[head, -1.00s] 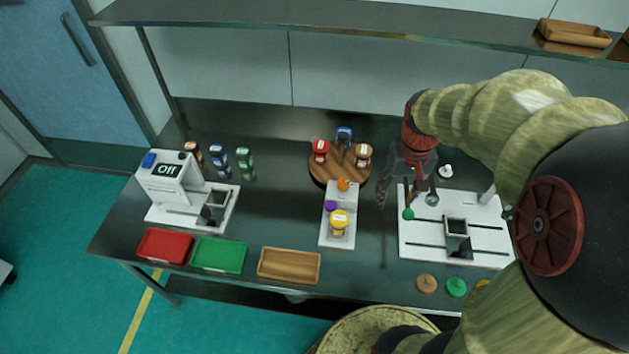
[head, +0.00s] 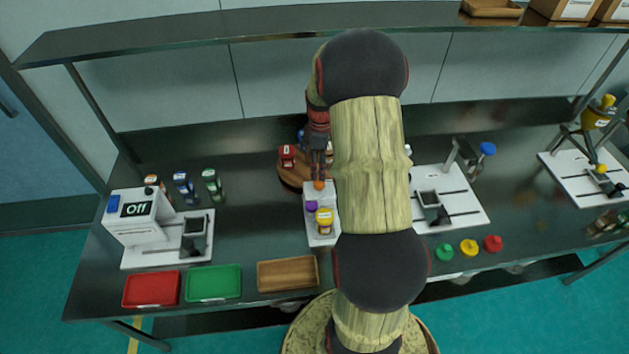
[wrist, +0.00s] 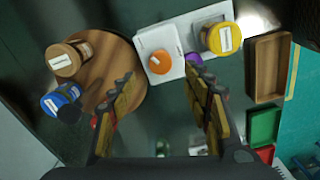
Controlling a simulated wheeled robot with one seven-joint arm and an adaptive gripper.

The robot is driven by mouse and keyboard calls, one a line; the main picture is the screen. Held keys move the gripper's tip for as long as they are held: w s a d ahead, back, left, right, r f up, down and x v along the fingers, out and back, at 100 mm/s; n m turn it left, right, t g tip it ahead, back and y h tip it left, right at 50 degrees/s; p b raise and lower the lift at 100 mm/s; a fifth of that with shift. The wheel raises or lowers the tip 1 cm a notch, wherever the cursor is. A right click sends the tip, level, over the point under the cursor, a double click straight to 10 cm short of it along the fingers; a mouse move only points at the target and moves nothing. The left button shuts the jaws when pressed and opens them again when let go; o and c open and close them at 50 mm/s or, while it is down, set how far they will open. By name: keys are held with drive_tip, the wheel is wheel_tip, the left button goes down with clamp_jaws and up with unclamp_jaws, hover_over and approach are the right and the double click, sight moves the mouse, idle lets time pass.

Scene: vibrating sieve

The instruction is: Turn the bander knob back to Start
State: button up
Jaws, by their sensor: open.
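A white plate (head: 324,237) in the middle of the table carries an orange round knob (head: 319,185), a purple knob (head: 311,206) and a yellow-lidded jar (head: 324,217). I cannot tell which part is the bander knob, and no Start mark is readable. In the wrist view, the orange knob (wrist: 160,62) lies ahead of the gap between my fingers. The purple knob (wrist: 194,58) is partly hidden by the right finger. My gripper (head: 318,172) is open and empty, just behind and above the orange knob. Its two fingers also show spread in the wrist view (wrist: 160,85).
A round wooden board (wrist: 115,62) with small jars stands beside the plate. A white machine (head: 132,230) reading "Off" is at left. Red (head: 151,290), green (head: 213,284) and wooden (head: 287,274) trays line the front. My arm hides part of the right-hand white base (head: 460,208).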

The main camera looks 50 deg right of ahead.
sight(319, 181)
wheel_tip(319, 181, down, 8)
drive_tip(key=shift+r+b, duration=0.15)
drive_tip(key=shift+b, duration=0.6)
drive_tip(key=c, duration=0.3)
drive_tip(key=c, duration=0.8)
drive_tip(key=shift+c, duration=0.2)
